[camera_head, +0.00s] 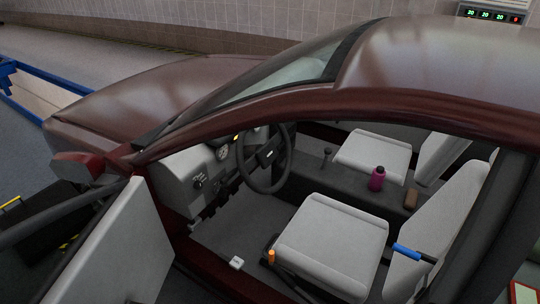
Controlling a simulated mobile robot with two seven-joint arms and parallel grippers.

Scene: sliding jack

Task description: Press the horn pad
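The horn pad (266,157) is the dark hub at the middle of the black steering wheel (287,166), with a small light mark on it. The wheel stands in front of the grey dashboard (184,172), inside a dark red car, and is seen through the open door side. Nothing covers the hub. Neither of my grippers is in view.
The open door (112,243) stands at the lower left. A grey driver's seat (330,242) faces the wheel, with a blue-ended item (405,251) by its backrest. The roof (440,62) overhangs the cabin.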

